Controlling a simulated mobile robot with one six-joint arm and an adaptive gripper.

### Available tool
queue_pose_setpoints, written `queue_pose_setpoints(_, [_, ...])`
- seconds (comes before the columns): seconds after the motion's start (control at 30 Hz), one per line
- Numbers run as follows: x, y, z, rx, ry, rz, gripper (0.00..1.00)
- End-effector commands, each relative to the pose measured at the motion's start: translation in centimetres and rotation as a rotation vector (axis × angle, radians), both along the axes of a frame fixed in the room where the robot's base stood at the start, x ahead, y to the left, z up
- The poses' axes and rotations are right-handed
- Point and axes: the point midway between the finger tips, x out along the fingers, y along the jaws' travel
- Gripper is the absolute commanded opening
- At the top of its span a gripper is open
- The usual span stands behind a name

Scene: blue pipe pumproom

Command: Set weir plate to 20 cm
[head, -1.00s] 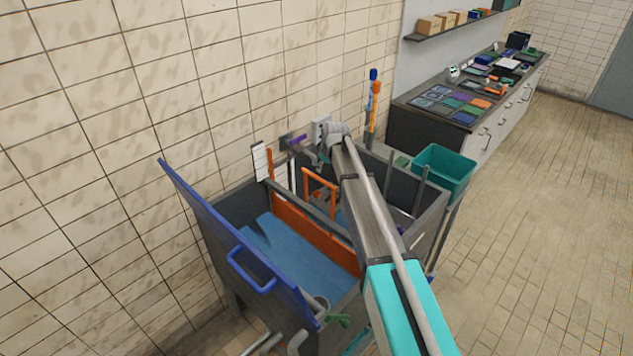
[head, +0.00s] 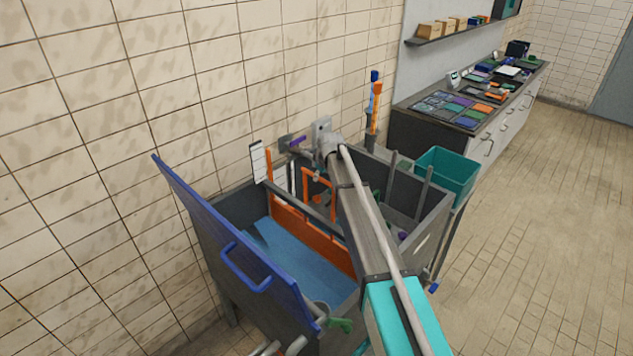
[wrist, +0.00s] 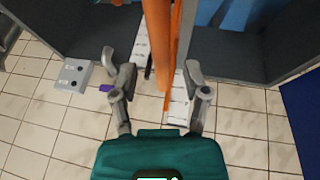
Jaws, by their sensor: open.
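The orange weir plate (head: 310,240) stands across the grey tank, with blue water on its left side. An orange upright frame (head: 305,180) rises at its far part. A white scale with dark marks (head: 258,162) stands by the wall at the far end. In the wrist view, my gripper (wrist: 150,68) is open, with one finger on each side of a tall orange bar (wrist: 160,40). I cannot tell whether the bar is between the fingers or beyond them. A white marked strip (wrist: 177,108) shows behind it. In the head view, my arm hides part of the tank.
A raised blue lid (head: 225,240) with a handle stands at the tank's near left. A grey box (wrist: 72,74) with a purple part (wrist: 105,88) is on the tiled wall. A teal bin (head: 447,172) hangs at the right. The floor at right is clear.

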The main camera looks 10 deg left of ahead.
Motion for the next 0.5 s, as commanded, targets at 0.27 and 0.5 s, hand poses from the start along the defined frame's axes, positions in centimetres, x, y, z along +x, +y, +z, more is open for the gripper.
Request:
queue_pose_setpoints(0.27, [0.6, 0.3, -1.5, 0.0, 0.0, 0.0, 0.6])
queue_pose_setpoints(0.5, [0.67, 0.34, -1.61, 0.0, 0.0, 0.0, 0.6])
